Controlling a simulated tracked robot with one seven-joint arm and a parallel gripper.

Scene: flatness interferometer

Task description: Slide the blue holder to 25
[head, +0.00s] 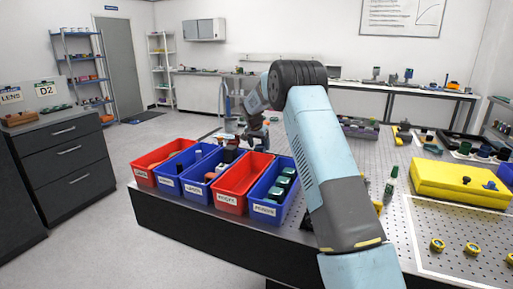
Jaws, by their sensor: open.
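My gripper (257,136) hangs at the end of my raised arm, above the far end of the bins. It is open, and I see nothing held in it. I cannot tell for sure which thing is the blue holder. A small blue piece (490,185) sits on a yellow block (452,187) at the right, far from my gripper. A pale blue upright part (228,112) stands to the left of my gripper, partly among other dark parts. No scale or mark reading 25 can be read. My arm hides the middle of the bench.
Red and blue labelled bins, including a red one (232,203) and a blue one (264,213), line the bench's left edge. A small green bottle-like part (391,180) stands right of my arm. A perforated board (462,270) with ringed parts lies front right.

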